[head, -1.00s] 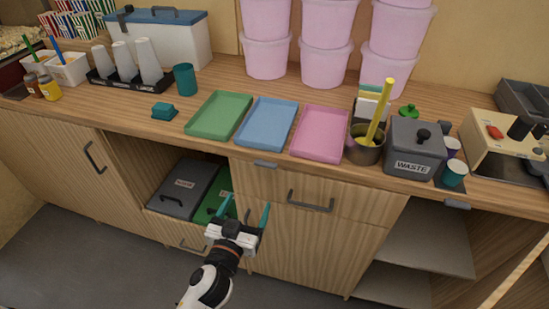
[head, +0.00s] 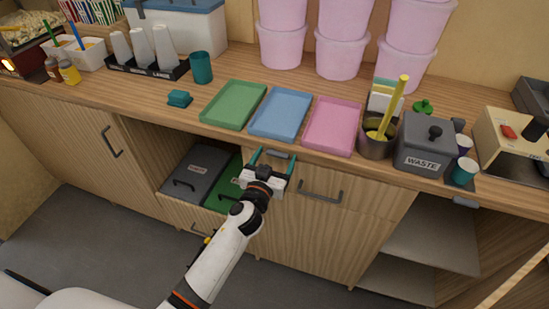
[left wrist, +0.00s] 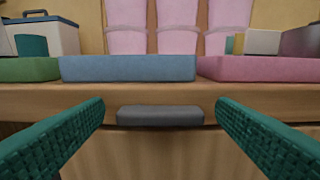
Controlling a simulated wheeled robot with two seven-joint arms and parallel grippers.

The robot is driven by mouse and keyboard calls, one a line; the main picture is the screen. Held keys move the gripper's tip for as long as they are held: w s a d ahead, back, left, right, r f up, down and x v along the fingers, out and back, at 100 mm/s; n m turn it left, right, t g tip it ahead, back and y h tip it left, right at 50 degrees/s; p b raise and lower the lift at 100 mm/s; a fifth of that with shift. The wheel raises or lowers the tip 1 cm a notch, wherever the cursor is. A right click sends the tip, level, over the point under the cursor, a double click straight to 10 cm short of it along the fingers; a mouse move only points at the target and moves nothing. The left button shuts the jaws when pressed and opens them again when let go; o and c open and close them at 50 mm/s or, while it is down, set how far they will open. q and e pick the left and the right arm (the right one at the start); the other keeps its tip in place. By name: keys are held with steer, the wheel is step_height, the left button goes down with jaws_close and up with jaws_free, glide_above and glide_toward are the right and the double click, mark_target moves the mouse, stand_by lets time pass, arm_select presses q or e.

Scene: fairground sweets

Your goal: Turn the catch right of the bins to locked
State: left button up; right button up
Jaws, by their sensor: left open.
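The catch (head: 279,153) is a small grey bar lying level under the counter's front edge, to the right of the bins. In the left wrist view the catch (left wrist: 160,115) is straight ahead, between and beyond the fingers. I see no marking that tells its locked side. My left gripper (head: 274,160) is open, its teal fingers pointing at the catch, one on each side. In the left wrist view the gripper (left wrist: 160,103) is empty and seems not to touch the catch. The bins, one dark grey (head: 193,172) and one green (head: 222,190), sit in an open pull-out below the counter. My right gripper is out of view.
Green (head: 234,104), blue (head: 280,113) and pink (head: 331,125) trays lie on the counter above. A drawer handle (head: 320,196) sticks out right of the gripper. A similar grey catch (head: 466,202) is farther right, by open shelves. A waste box (head: 420,145) stands on the counter.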

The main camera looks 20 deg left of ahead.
arm_select(q)
steer(key=c, duration=1)
steer(key=shift+f+m, duration=0.1)
steer(key=shift+m, duration=0.3)
steer(key=shift+f+m+b, duration=0.15)
steer(key=shift+m+b, duration=0.25)
steer(key=shift+m, duration=0.5)
steer(key=m, duration=0.3)
steer(key=f+m+b, duration=0.1)
steer(key=m, duration=0.2)
steer(key=shift+a, duration=0.1)
steer(key=shift+a+f+m, duration=0.15)
steer(key=shift+a+m, duration=0.05)
steer(key=shift+m, duration=1.35)
steer(key=shift+a+f+m, duration=0.1)
steer(key=shift+a+m, duration=0.05)
steer(key=shift+m, duration=1.45)
steer(key=shift+a+f+m, duration=0.15)
steer(key=shift+a+m, duration=0.05)
steer(key=shift+m, duration=1.35)
